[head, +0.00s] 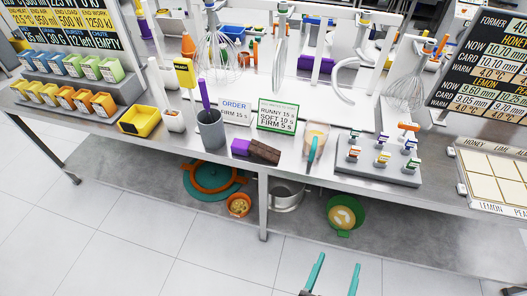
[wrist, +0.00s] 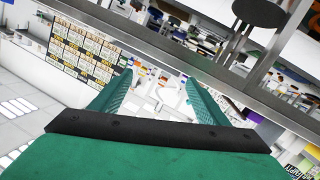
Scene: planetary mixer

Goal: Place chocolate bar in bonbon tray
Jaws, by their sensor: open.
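The chocolate bar (head: 264,152), dark brown with a purple wrapper (head: 241,147) at its left end, lies on the metal counter in front of the order cards. I cannot tell for certain which thing is the bonbon tray. A pale tray of cream squares (head: 486,184) with labelled edges is at the right end, partly cut off. A small yellow tray (head: 139,121) stands at the left. My gripper (head: 335,271) is at the bottom of the head view, in front of the counter and well apart from the bar. Its teal fingers are open and empty, also in the wrist view (wrist: 155,92).
A grey cup (head: 211,130) with a purple-handled tool stands left of the bar. A beige cup (head: 315,141) with a teal-handled tool and a grey rack (head: 376,171) of small coloured pieces stand to its right. Bowls and a pot (head: 286,196) sit on the lower shelf.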

